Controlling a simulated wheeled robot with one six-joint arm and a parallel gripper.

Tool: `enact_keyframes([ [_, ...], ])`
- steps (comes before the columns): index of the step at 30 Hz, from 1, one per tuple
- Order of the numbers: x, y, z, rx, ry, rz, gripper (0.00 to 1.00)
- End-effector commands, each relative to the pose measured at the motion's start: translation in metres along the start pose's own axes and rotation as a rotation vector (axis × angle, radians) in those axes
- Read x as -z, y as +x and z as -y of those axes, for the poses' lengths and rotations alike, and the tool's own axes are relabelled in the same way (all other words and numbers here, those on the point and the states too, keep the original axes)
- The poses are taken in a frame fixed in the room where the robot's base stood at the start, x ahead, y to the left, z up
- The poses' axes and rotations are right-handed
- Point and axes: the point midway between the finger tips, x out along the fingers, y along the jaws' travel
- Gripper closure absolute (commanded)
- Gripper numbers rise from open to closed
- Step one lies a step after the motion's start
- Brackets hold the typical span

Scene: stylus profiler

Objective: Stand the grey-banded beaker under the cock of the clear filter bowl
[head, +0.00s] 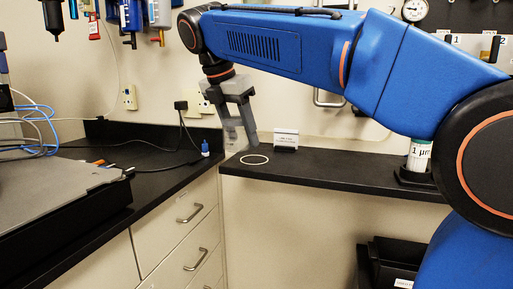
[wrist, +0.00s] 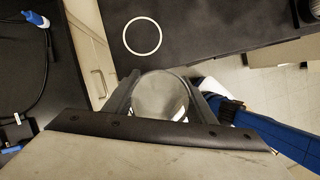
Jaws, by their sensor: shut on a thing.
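My gripper (head: 241,138) hangs with its fingers pointing down over the counter corner in the head view. In the wrist view its fingers (wrist: 163,80) are shut on a pale, see-through round vessel (wrist: 160,98), which looks like the beaker. Its grey band cannot be made out. In the head view the vessel is hard to see between the fingers. Filter units hang on the wall at the upper left: a dark one (head: 53,18), a blue-topped one (head: 131,14) and another blue-topped one (head: 159,14). I cannot tell for sure which has the clear bowl.
A white ring (head: 254,159) marks the dark counter (head: 330,166); it also shows in the wrist view (wrist: 142,36). A small sign (head: 286,139) stands behind it. A bottle labelled 1 µm (head: 419,156) stands right. A grey slab (head: 55,195) covers much of the left bench.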

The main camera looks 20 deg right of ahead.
Motion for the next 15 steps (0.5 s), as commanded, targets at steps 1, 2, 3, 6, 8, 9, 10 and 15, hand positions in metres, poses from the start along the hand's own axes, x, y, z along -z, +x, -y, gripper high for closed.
enact_keyframes([
  [1, -0.010, 0.004, -0.003, 0.003, 0.005, 0.000, 0.90],
  [2, -0.015, 0.006, -0.006, 0.002, 0.004, 0.000, 0.90],
  [3, -0.022, 0.009, -0.009, 0.002, 0.005, 0.000, 0.90],
  [6, -0.041, 0.017, -0.017, 0.002, 0.005, 0.000, 0.90],
  [8, -0.051, 0.021, -0.022, 0.002, 0.004, 0.000, 0.90],
  [9, -0.058, 0.024, -0.025, 0.002, 0.004, 0.000, 0.90],
  [10, -0.062, 0.026, -0.027, 0.002, 0.003, 0.000, 0.90],
  [15, -0.084, 0.035, -0.037, 0.001, 0.003, 0.001, 0.90],
])
